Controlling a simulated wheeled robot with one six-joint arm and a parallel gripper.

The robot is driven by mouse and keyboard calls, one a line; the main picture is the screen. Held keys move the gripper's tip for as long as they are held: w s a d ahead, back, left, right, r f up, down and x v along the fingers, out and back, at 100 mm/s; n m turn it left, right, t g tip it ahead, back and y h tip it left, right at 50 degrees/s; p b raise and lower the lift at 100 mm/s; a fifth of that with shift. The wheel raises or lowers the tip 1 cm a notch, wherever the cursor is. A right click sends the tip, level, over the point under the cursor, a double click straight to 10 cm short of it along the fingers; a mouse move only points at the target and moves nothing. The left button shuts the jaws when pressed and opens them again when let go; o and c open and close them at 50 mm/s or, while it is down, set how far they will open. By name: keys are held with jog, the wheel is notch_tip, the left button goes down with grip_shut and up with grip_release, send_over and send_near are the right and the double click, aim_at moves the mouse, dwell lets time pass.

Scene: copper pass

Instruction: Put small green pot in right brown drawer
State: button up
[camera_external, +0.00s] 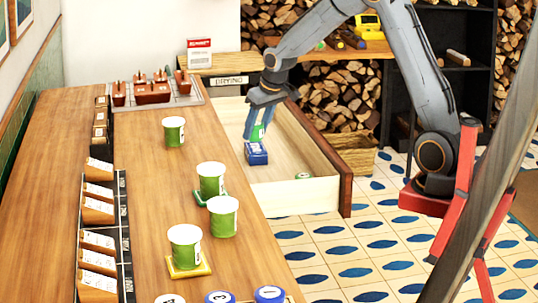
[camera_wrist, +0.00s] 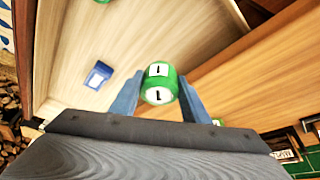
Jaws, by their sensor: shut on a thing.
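My gripper (camera_external: 259,124) is shut on a small green pot (camera_external: 257,133) and holds it over the open drawer. In the wrist view the pot (camera_wrist: 159,82) sits between the two blue-grey fingertips (camera_wrist: 158,92), with a white label marked 1. The open drawer (camera_external: 280,160) has a pale wooden inside and a brown front at its right end. A blue box-like item (camera_external: 256,153) lies in it, just below the held pot in the outside view. The blue item also shows in the wrist view (camera_wrist: 98,74).
The wooden counter (camera_external: 150,200) left of the drawer carries several green cups (camera_external: 185,247) and a tray of copper-brown pots (camera_external: 153,92). Lidded blue-topped jars (camera_external: 270,294) stand at the near edge. A drying sign and a white-red box (camera_external: 199,53) stand behind the drawer.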

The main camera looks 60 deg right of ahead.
notch_tip(320, 180, down, 19)
jog(key=shift+r+p, duration=0.1)
jog(key=shift+p, duration=0.35)
jog(key=shift+f, duration=0.2)
jog(key=o, duration=1.2)
jog(key=shift+c, duration=0.2)
